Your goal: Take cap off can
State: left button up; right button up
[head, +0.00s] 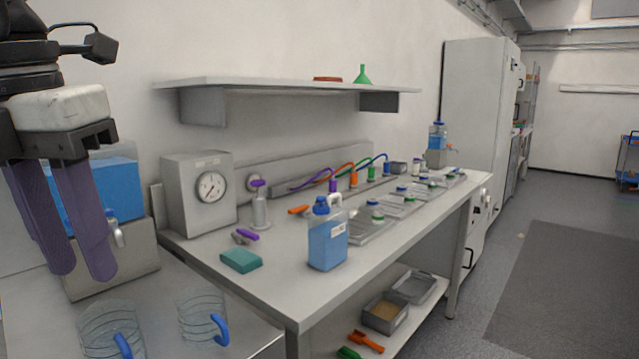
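A translucent can (328,243) of blue liquid stands upright near the front edge of the workbench. It has a white handle at its top right and a small label. A blue cap (320,206) sits on top of the can. My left gripper (82,272) hangs at the far left, fingers pointing down, well apart from the can. Its two purple fingers are spread with nothing visible between them. My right gripper is not in view.
The grey workbench (290,289) also holds a gauge box (200,192), a teal sponge (240,261), a dispenser bottle (260,208) and several cell trays with coloured cables. A blue liquid tank (117,182) and clear mugs (203,318) are at left. A shelf (290,88) overhangs the bench.

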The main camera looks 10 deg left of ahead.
aim_at(321, 209)
jog(key=z, duration=0.15)
jog(key=i, duration=1.6)
jog(key=z, duration=0.2)
